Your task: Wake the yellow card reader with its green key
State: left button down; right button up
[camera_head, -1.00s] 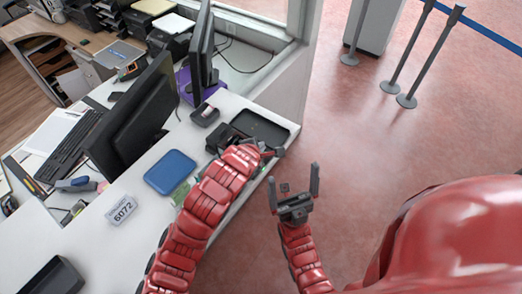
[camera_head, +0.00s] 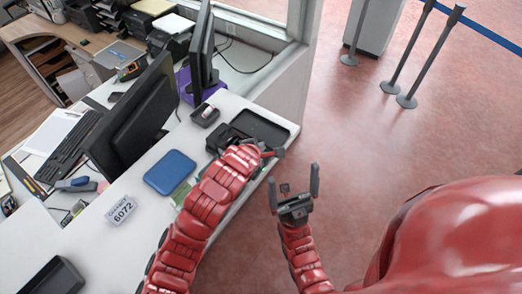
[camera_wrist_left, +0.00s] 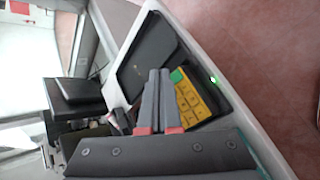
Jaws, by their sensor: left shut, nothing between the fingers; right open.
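The yellow card reader (camera_wrist_left: 192,104) shows in the left wrist view, with its yellow key face set in a dark body. Its green key (camera_wrist_left: 177,76) is at the upper end of that face. In the head view my left gripper (camera_head: 266,150) and arm hide most of the reader. My right gripper (camera_head: 293,174) is open and empty, off the counter's edge.
A black tray (camera_head: 262,127) lies just beyond the left gripper. A blue tray (camera_head: 170,173), a 6072 sign (camera_head: 122,210) and a monitor (camera_head: 130,120) stand left of the arm. The floor (camera_head: 400,140) right of the counter is open.

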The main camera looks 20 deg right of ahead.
pick_arm(q)
jog(key=shift+f, duration=0.1)
dwell(0.6)
jog(key=shift+w+a+f+b, duration=0.1)
jog(key=shift+f+b, duration=0.25)
jog(key=shift+b, duration=0.25)
jog(key=shift+f+b, duration=0.25)
jog(key=shift+b, duration=0.1)
jog(key=shift+r, duration=0.75)
jog(key=r, duration=0.3)
jog(key=s+d+r, duration=0.1)
jog(key=shift+r, duration=0.4)
